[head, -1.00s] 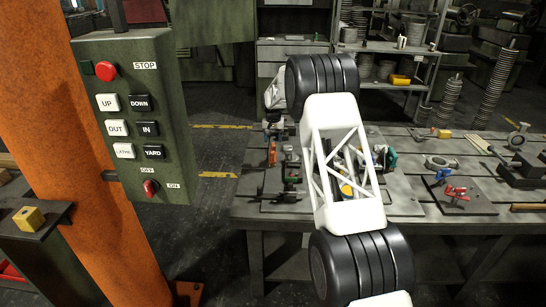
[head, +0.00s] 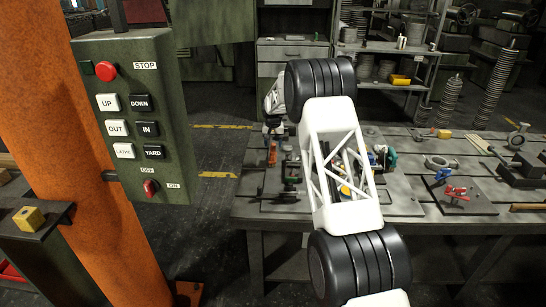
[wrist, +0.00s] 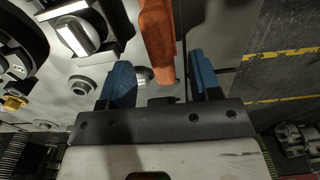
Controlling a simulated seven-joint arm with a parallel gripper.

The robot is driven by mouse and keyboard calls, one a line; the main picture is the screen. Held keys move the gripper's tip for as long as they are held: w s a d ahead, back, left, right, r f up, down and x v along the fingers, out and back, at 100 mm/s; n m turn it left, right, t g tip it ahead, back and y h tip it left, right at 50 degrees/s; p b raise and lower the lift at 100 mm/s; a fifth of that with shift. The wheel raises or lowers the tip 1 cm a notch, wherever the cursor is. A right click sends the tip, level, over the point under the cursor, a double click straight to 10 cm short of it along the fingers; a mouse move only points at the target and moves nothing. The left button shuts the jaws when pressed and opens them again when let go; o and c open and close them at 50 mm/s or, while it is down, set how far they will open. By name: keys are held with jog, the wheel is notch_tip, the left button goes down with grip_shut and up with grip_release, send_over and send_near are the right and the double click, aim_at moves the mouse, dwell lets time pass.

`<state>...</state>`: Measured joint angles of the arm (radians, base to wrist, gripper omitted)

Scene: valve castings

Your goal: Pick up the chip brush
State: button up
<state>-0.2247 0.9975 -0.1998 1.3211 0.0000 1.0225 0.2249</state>
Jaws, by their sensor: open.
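An orange-brown tapered handle (wrist: 156,40), which looks like that of the chip brush, shows at the top middle of the wrist view. Its narrow end reaches between the two blue fingers of my gripper (wrist: 160,68), with a gap on each side. Its other end is cut off by the picture edge, so no bristles show. In the head view a small orange piece (head: 272,155) stands at the table's left side, just below my gripper (head: 272,130). My gripper is open and empty. Its fingers are too small to make out in the head view.
The grey worktable (head: 425,208) holds several castings and tools, among them a red clamp-like piece (head: 456,192) and a green part (head: 387,157). Floor shows at right.

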aim_at(273, 147)
jog(key=shift+f, duration=0.15)
jog(key=shift+f, duration=2.5)
grip_shut()
jog(key=shift+r, duration=0.2)
jog(key=shift+r, duration=1.45)
jog(key=shift+s+r, duration=0.15)
jog(key=shift+r, duration=0.05)
jog(key=s+d+r, duration=0.1)
jog(key=s+d, duration=0.2)
jog(key=s, duration=1.2)
jog(key=shift+d+r, duration=0.2)
